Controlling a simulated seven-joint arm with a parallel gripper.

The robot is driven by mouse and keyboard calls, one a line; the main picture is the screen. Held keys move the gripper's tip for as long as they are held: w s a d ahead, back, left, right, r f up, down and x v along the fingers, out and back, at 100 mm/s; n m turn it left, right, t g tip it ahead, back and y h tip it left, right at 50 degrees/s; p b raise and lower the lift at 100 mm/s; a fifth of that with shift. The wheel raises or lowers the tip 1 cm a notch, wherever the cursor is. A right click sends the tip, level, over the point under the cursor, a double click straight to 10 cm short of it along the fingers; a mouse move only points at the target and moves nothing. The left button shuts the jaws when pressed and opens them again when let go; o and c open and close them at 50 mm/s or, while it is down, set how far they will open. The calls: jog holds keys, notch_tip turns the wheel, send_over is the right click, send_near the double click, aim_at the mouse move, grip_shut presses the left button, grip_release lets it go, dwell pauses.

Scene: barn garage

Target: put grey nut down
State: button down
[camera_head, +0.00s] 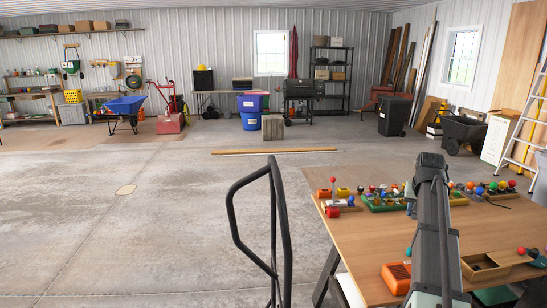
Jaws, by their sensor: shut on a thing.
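My arm reaches over the wooden table (350,240) at the right, and its dark upper end stands above the row of coloured pieces. My gripper cannot be made out; the arm itself covers the place beyond it. I cannot make out a grey nut anywhere in the view. Blocks and trays with coloured knobs (385,198) stand along the table's far side. An orange block (397,278) lies left of the arm near the front. A wooden tray (486,266) with a dark inside lies right of the arm.
The table's middle left of the arm is bare. A dark tubular handle (236,215) stands on the left, off the table. The concrete floor between is largely open.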

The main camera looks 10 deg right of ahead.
jog(key=w+a+n+y, duration=0.1)
jog(key=w+a+n, duration=0.3)
jog(key=a, duration=1.5)
jog(key=w+a+n+y, duration=0.15)
jog(key=w+a, duration=0.45)
jog(key=a, duration=1.3)
jog(key=s+d+f+m+g+h, duration=0.15)
jog(key=s+d+f+m, duration=0.3)
jog(key=d, duration=1.85)
jog(key=s+d+f+m+h, duration=0.2)
jog(key=s+d+f+m, duration=0.3)
jog(key=d, duration=1.8)
jog(key=s+d+f+m+g+h, duration=0.1)
jog(key=s+d+f+m, duration=0.35)
jog(key=d, duration=1.85)
jog(key=shift+s+d+f+m+g, duration=0.15)
jog(key=shift+s+f+m+g, duration=0.15)
jog(key=shift+f+m, duration=0.85)
jog(key=shift+s+d+f+m+g, duration=0.1)
jog(key=shift+s+f+m+g, duration=0.3)
jog(key=shift+f, duration=1.2)
jog(key=shift+s+d+f+m+g, duration=0.15)
jog(key=shift+f+m+g, duration=0.2)
jog(key=shift+f+m, duration=0.85)
jog(key=shift+f, duration=0.3)
